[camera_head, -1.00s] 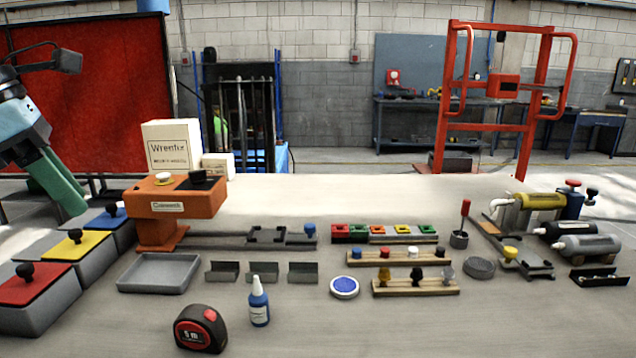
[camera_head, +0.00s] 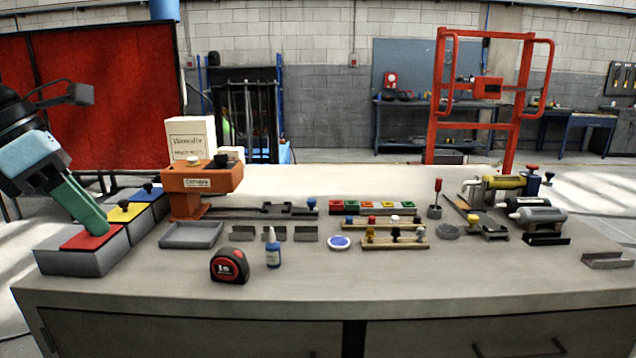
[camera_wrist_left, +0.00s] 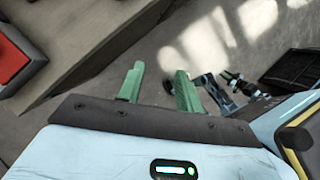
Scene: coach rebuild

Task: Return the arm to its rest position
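My left gripper (camera_head: 97,226) has green fingers and comes in at the left of the head view, pointing downward. It overlaps the red-lidded grey bin (camera_head: 72,262) in the picture and hides that lid's knob. In the left wrist view, the two fingers (camera_wrist_left: 158,86) stand apart with nothing between them. Floor shows beneath them, and a red lid (camera_wrist_left: 10,60) lies off to the left, so the gripper is beside the bench, clear of the bin. My right gripper is not in view.
Open floor shows left of the bench.

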